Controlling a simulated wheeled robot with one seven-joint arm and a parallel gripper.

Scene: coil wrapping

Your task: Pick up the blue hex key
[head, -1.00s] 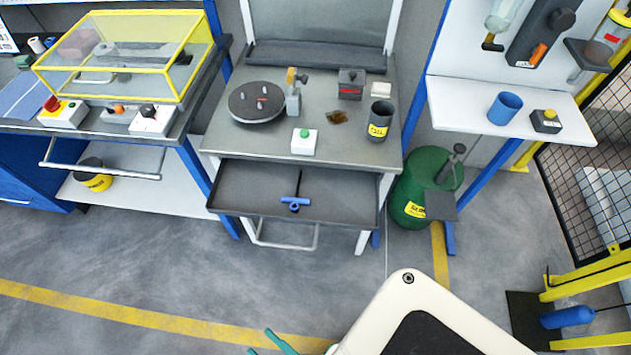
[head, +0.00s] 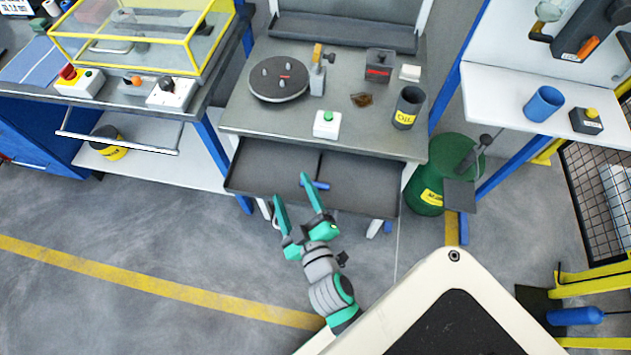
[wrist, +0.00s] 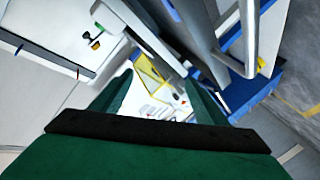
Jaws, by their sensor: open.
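The blue hex key (head: 322,185) lies in the open drawer (head: 360,190) under the middle workbench. In the head view a finger of my gripper covers part of its blue handle, and its dark shaft points toward the back of the drawer. My gripper (head: 291,188) is open and empty, with its fingers over the front of the drawer. Whether a finger touches the key cannot be told. In the wrist view the two green fingers (wrist: 160,95) stand wide apart, and the hex key does not show there.
A turntable (head: 279,79), a green-button box (head: 327,124) and a dark cup (head: 408,107) stand on the bench above the drawer. A green bin (head: 440,170) stands to the right. A left bench carries a yellow-framed case (head: 140,40). The floor in front is clear.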

